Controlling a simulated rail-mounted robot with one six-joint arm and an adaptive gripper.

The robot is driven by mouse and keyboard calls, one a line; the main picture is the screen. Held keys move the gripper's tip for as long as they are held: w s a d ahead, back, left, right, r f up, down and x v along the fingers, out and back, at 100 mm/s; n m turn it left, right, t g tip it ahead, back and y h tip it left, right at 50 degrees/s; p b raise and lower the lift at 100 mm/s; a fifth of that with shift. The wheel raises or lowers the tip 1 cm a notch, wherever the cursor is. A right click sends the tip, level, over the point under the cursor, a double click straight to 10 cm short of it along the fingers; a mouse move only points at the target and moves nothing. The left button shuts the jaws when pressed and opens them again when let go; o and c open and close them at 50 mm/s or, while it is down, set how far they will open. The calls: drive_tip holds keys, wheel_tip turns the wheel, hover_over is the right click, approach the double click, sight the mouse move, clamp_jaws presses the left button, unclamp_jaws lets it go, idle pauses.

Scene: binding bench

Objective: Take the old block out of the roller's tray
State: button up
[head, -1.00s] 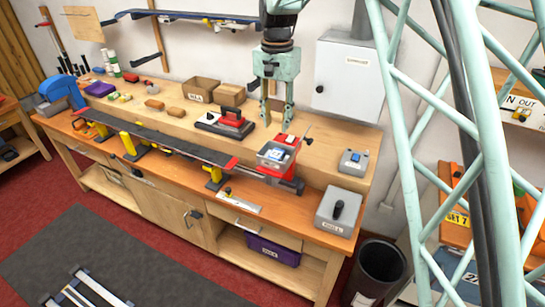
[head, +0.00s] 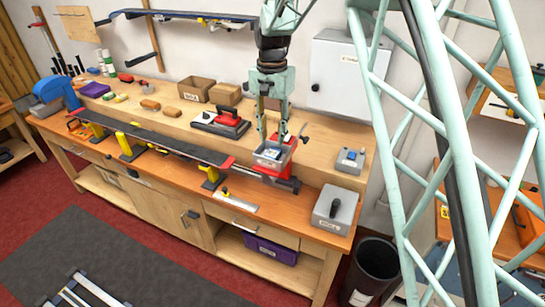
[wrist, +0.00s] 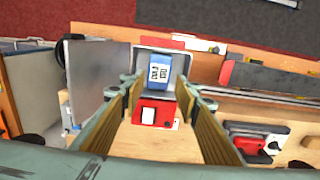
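The roller's tray (head: 258,161), a small grey open tray, stands at the right end of the long dark roller bench piece. A blue block (wrist: 160,72) with a white label and dark marks lies in it; it also shows in the head view (head: 270,154). My gripper (head: 272,140) points down just above the tray, its fingers apart and empty. In the wrist view my gripper (wrist: 159,92) has one finger each side of the line to the block. Whether the fingertips reach below the tray's rim cannot be told.
A red part with a white label (wrist: 157,113) is beside the tray. A red-and-black tool (head: 222,123) stands left of my gripper. A grey box with a black knob (head: 335,210) and a small grey switch box (head: 351,160) are to the right.

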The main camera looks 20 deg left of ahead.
sight(272, 153)
drive_tip(key=shift+f, duration=1.4)
drive_tip(key=shift+f, duration=0.1)
drive_tip(key=shift+f, duration=2.5)
drive_tip(key=shift+c, duration=0.5)
drive_tip(key=c, duration=0.4)
drive_tip(key=shift+c, duration=0.2)
drive_tip(key=shift+r, duration=0.1)
